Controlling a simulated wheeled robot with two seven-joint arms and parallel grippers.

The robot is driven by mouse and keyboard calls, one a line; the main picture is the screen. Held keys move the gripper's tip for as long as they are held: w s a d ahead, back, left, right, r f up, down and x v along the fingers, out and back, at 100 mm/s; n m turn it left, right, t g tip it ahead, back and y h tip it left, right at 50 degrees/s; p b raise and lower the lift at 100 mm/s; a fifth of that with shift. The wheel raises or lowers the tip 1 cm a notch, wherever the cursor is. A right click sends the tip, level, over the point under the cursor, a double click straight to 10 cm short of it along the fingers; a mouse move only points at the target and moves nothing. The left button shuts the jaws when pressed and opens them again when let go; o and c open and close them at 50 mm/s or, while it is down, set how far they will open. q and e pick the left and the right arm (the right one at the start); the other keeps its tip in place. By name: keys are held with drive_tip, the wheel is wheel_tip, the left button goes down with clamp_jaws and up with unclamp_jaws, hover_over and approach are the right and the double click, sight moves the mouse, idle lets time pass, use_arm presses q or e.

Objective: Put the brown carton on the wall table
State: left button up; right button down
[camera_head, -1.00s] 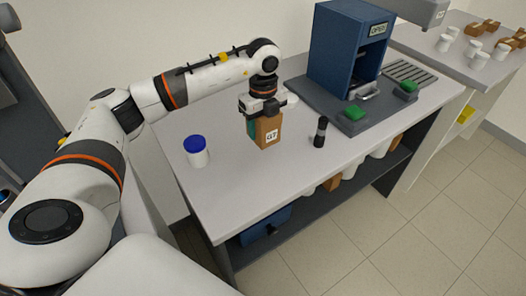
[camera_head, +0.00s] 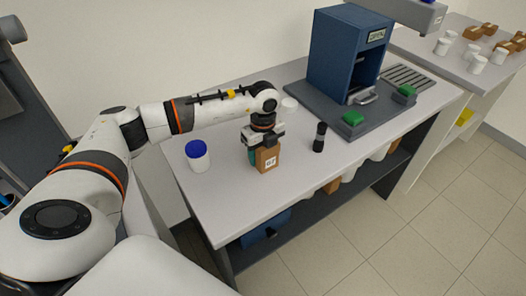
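The brown carton (camera_head: 268,161) has a white label on its front and stands upright. My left gripper (camera_head: 263,146) is above it, shut on its upper part. A teal patch shows at the carton's left side. The carton is low over the front-middle of the light grey wall table (camera_head: 225,205); I cannot tell whether its bottom touches the top. My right gripper is not in view.
A white jar with a blue lid (camera_head: 197,156) stands left of the carton, and a black bottle (camera_head: 319,137) stands right. A white cup (camera_head: 288,104) is behind. A blue machine (camera_head: 346,55) on a grey base with green buttons fills the table's right. Bare tabletop lies around the carton.

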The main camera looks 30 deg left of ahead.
use_arm(q)
drive_tip(key=o, duration=0.3)
drive_tip(key=shift+r, duration=0.45)
wheel_tip(320, 180, up, 11)
drive_tip(key=b, duration=0.2)
drive_tip(key=shift+r+b, duration=0.2)
drive_tip(key=shift+b, duration=0.15)
